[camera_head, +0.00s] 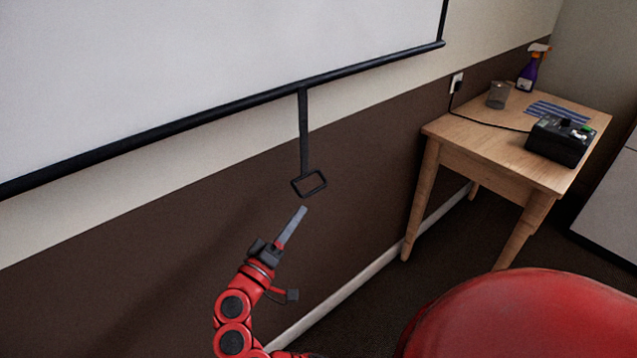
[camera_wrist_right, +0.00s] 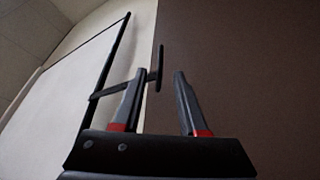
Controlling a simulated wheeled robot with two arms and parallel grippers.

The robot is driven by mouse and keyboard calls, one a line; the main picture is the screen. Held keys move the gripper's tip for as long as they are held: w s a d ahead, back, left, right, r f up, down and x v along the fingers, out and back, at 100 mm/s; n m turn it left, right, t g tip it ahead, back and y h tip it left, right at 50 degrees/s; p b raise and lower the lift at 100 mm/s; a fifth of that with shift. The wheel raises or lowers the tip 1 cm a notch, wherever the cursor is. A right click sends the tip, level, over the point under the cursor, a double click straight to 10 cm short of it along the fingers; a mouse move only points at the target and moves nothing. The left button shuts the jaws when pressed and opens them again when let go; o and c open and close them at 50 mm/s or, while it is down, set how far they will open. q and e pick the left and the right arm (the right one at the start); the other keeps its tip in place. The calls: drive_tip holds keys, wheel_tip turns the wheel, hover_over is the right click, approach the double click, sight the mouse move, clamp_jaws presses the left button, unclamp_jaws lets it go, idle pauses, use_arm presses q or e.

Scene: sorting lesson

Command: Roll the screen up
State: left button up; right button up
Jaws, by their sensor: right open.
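The white projection screen (camera_head: 200,70) hangs on the wall, with a black bar (camera_head: 200,119) along its lower edge. A black strap (camera_head: 303,130) hangs from the bar and ends in a black rectangular pull handle (camera_head: 296,186). My right gripper (camera_head: 303,209) is open just below the handle, its fingers pointing up towards it. In the right wrist view, the handle (camera_wrist_right: 159,60) shows beyond the gap between the open fingers (camera_wrist_right: 160,73), nearer the left one. The strap (camera_wrist_right: 108,90) runs left from it to the screen (camera_wrist_right: 70,85). My left gripper is out of view.
A wooden table (camera_head: 470,137) stands against the wall at right. It holds a black device (camera_head: 556,145), a cup (camera_head: 498,95), a striped cloth (camera_head: 556,112) and a spray bottle (camera_head: 528,75). A cable runs to a wall socket (camera_head: 456,83). The wall around the handle is clear.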

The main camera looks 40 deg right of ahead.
drive_tip(key=x, duration=1.2)
drive_tip(key=shift+w, duration=0.1)
clamp_jaws()
idle(0.9)
